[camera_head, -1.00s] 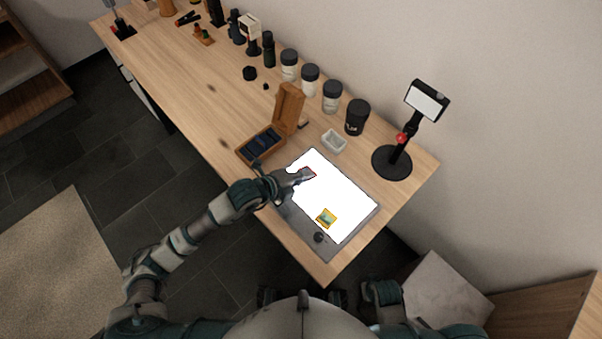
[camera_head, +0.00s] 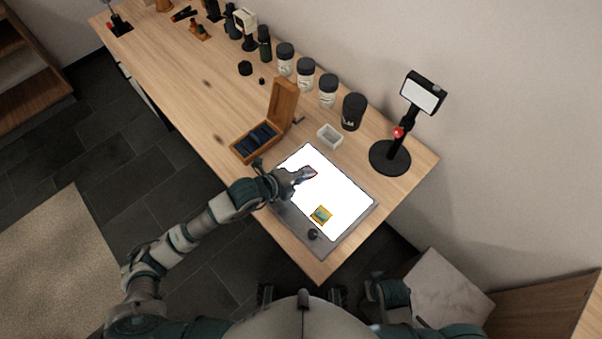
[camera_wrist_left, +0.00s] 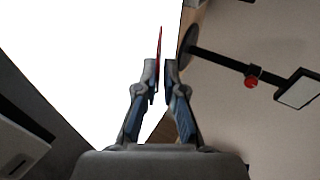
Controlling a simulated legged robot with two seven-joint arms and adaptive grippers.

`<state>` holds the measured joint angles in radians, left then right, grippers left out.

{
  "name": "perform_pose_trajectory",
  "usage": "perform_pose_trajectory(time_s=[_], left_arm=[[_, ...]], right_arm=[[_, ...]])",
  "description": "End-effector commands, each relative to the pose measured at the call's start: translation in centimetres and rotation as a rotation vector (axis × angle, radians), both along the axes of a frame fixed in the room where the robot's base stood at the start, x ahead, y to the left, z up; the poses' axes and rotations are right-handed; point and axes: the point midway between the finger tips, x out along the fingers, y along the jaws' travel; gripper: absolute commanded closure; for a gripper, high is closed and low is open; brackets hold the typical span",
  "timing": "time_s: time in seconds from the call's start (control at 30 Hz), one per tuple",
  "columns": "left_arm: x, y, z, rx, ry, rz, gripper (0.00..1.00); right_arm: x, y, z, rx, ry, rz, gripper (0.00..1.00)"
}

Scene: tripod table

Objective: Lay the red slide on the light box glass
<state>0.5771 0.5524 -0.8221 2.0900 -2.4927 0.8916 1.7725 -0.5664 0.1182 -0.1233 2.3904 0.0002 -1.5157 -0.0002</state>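The light box (camera_head: 289,218) lies at the near end of the table, its glass glowing white. My left gripper (camera_head: 305,176) is over the glass near its left edge. It is shut on the red slide (camera_head: 313,172), which sticks out past the fingertips. In the left wrist view the slide (camera_wrist_left: 159,45) is a thin red edge between the fingers (camera_wrist_left: 160,75), seen nearly edge-on against the white glass. Whether its lower edge touches the glass is not clear. My right gripper is not in view.
An open wooden slide box (camera_head: 243,153) stands to the left, a small white tray (camera_head: 330,135) behind. A black stand (camera_head: 390,157) is at the right. The glass's middle is clear.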

Motion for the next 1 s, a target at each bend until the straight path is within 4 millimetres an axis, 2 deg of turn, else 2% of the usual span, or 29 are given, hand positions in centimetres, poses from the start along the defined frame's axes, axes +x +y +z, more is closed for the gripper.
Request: perform_pose_trajectory(time_s=[0.03, 0.07, 0.1, 0.37, 0.8, 1.0], left_arm=[[0.0, 0.2, 0.0, -0.001, 0.000, 0.001, 0.73], [0.0, 0.3, 0.0, -0.002, -0.001, 0.001, 0.66], [0.0, 0.4, -0.1, -0.003, 0.000, 0.000, 0.65], [0.0, 0.8, -0.2, -0.006, 0.002, 0.001, 0.65], [0.0, 0.2, -0.1, 0.000, 0.002, 0.001, 0.65], [-0.7, 1.4, 0.5, -0.003, 0.002, 0.001, 0.65]], right_arm=[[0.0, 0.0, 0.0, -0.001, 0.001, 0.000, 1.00], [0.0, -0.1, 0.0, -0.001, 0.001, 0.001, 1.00], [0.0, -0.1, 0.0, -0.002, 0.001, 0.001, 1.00], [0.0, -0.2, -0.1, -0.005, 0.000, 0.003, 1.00], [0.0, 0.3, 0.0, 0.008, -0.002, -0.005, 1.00], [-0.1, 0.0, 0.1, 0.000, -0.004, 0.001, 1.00]])
